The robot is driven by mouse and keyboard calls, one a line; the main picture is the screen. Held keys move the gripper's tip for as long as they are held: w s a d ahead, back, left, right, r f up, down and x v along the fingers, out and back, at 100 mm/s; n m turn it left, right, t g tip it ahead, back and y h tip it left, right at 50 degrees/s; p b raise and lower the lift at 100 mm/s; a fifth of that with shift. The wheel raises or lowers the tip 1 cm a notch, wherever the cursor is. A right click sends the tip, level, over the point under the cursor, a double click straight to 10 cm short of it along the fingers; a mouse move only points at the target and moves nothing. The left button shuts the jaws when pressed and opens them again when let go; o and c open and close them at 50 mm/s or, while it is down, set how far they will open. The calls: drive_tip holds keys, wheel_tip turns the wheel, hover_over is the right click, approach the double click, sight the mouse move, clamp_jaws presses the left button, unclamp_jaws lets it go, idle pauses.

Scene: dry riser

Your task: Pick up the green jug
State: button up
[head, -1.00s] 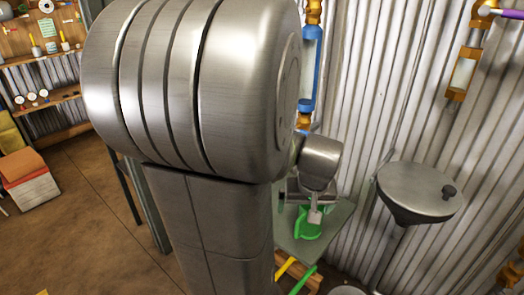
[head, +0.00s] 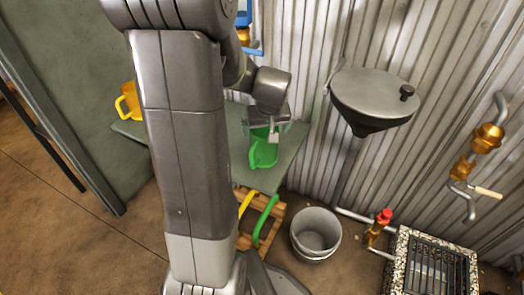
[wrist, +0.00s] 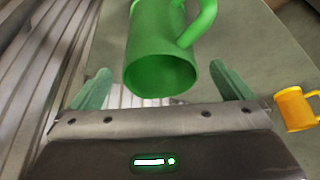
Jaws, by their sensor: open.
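The green jug (head: 263,153) is on the grey table, partly hidden behind my gripper (head: 272,127) in the head view. The wrist view shows the green jug (wrist: 160,45) close ahead, with its round mouth towards me and its handle at the upper right. My gripper (wrist: 162,78) is open, one green-grey finger to each side of the jug's mouth. Gaps show between the fingers and the jug in that view. Nothing is held.
The grey table (head: 285,165) also bears a yellow jug (head: 129,102), right of the green one in the wrist view (wrist: 294,108). A round funnel-shaped basin (head: 372,98) stands right of the table by the corrugated wall. A bucket (head: 315,232) and wooden pallet are below.

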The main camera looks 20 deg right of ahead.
sight(265, 135)
drive_tip(key=b+x, duration=0.2)
drive_tip(key=x, duration=0.3)
drive_tip(key=shift+f, duration=0.2)
drive_tip(key=shift+r, duration=0.1)
drive_tip(key=c, duration=1.3)
drive_tip(key=shift+r, duration=0.1)
